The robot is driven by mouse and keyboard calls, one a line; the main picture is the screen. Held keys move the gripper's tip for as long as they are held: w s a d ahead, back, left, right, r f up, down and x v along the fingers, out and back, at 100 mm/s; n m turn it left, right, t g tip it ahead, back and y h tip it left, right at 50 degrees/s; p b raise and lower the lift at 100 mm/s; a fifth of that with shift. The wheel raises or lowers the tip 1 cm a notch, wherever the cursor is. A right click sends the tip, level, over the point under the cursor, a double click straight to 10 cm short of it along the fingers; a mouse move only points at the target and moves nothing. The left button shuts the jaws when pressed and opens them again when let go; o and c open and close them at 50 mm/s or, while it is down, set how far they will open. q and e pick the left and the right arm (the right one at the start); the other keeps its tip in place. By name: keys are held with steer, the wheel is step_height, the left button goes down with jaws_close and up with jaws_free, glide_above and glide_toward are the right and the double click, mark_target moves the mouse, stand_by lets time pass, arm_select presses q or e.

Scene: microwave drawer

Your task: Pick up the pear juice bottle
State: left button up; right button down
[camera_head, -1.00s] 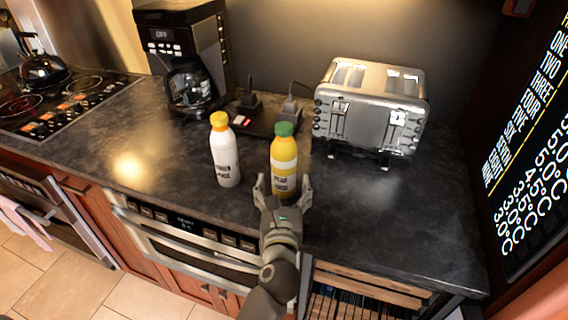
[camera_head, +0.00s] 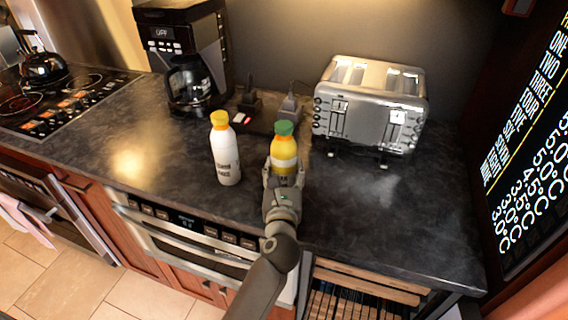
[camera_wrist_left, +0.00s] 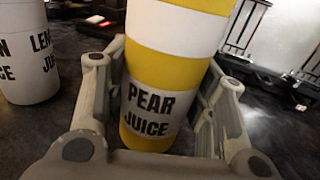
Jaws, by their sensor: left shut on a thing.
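The pear juice bottle (camera_head: 284,152), yellow and white with a green cap, stands upright on the dark counter. Its "PEAR JUICE" label (camera_wrist_left: 150,108) faces the left wrist camera. My left gripper (camera_head: 284,174) has its fingers on both sides of the bottle's lower part and is shut on it. In the wrist view the fingers (camera_wrist_left: 158,100) flank the label. The head view hides the bottle's base behind the gripper. My right gripper is not in view.
A white lemon juice bottle (camera_head: 225,152) with an orange cap stands just left, also seen in the wrist view (camera_wrist_left: 28,55). A silver toaster (camera_head: 370,105) is behind right, a coffee maker (camera_head: 188,60) behind left. The counter at right (camera_head: 400,210) is clear.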

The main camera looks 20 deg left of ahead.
mark_target(284, 142)
arm_select(q)
steer(key=shift+r, duration=0.1)
steer(key=c, duration=0.4)
step_height(284, 142, up, 10)
steer(key=shift+p, duration=0.95)
